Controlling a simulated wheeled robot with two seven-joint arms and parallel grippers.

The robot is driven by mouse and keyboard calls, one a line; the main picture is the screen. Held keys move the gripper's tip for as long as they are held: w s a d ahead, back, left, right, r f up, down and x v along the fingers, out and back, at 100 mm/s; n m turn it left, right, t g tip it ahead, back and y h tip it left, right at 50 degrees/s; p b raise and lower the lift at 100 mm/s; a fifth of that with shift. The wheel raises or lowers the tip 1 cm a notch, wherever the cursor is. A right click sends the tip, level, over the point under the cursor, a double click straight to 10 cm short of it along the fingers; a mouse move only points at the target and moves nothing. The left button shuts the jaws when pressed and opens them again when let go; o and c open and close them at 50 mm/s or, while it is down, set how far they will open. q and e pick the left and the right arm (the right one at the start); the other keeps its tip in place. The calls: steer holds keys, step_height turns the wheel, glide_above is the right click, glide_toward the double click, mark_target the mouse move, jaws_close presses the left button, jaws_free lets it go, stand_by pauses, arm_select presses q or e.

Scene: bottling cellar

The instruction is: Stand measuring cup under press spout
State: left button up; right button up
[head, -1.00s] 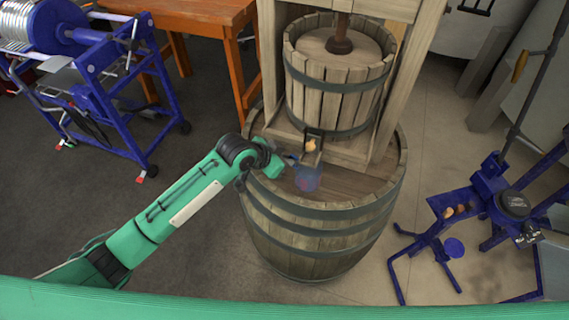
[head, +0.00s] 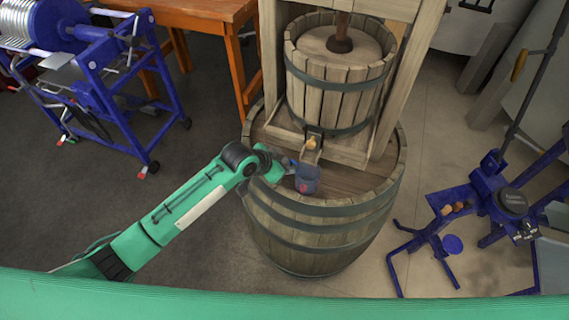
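The measuring cup (head: 307,180) is a small see-through bluish cup with a red mark. It is at the front of the barrel top, just below and in front of the press spout (head: 312,144). Whether its base touches the wood is hard to tell. My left gripper (head: 289,166) comes in from the left at the cup's handle side and appears shut on it. The fingertips are small and partly hidden. My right gripper is not in view.
The wooden basket press (head: 338,88) stands on the upright barrel (head: 318,232), its frame posts close behind the cup. A blue machine (head: 100,85) and an orange table (head: 200,12) are at left. A blue corking stand (head: 490,205) is at right.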

arm_select(q)
steer(key=shift+r, duration=0.15)
steer(key=b+v, duration=0.2)
steer(key=v, duration=1)
